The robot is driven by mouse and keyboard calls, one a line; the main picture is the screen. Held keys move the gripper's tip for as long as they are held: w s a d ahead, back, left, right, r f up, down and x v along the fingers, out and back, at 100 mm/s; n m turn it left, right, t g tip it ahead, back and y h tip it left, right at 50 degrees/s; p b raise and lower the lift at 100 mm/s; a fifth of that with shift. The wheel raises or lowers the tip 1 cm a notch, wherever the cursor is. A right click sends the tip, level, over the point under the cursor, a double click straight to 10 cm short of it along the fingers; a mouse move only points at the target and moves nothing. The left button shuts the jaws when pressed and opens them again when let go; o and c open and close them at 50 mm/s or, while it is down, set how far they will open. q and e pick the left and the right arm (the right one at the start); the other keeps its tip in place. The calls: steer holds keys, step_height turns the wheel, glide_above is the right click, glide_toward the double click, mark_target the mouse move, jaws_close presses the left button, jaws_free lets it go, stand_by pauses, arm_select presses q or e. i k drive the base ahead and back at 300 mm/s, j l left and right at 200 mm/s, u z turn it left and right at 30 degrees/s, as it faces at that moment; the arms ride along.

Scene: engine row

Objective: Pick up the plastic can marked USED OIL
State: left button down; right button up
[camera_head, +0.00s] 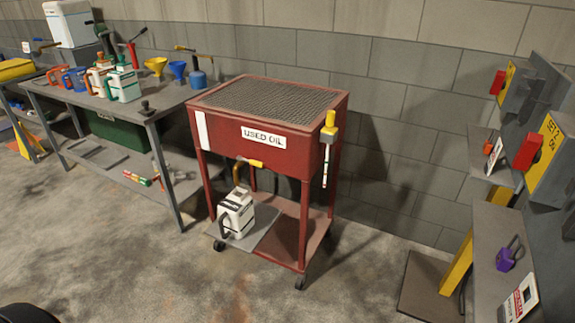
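A red wheeled cart (264,138) with a mesh top stands against the block wall, and its front panel carries a white label reading USED OIL. A white plastic can (237,213) with a dark handle stands upright on the cart's low front shelf (263,222), under a yellow-handled tap. The can has dark markings too small to read. Other white cans stand on the left bench, one with a green handle (123,85) and a larger one (72,24) at the back. Neither of my grippers is in view.
A bench (150,112) at left holds several jugs, a yellow funnel (155,65) and a blue funnel (178,69). A yellow-topped dipstick (329,131) hangs at the cart's right corner. Shelving with a purple padlock (508,256) stands at right. The floor before the cart is clear.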

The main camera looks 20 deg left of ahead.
mark_target(236, 214)
steer(key=i+j, duration=0.1)
steer(key=j, duration=0.3)
steer(key=i+j+u, duration=0.1)
steer(key=j, duration=0.25)
steer(key=i+j, duration=0.1)
steer(key=j, duration=0.3)
steer(key=i+j, duration=0.1)
steer(key=j, duration=0.25)
steer(key=i+j+u, duration=0.1)
steer(key=j, duration=0.25)
steer(key=i+j, duration=0.15)
steer(key=j, duration=0.25)
steer(key=i+j, duration=0.1)
steer(key=j, duration=0.25)
steer(key=u, duration=0.05)
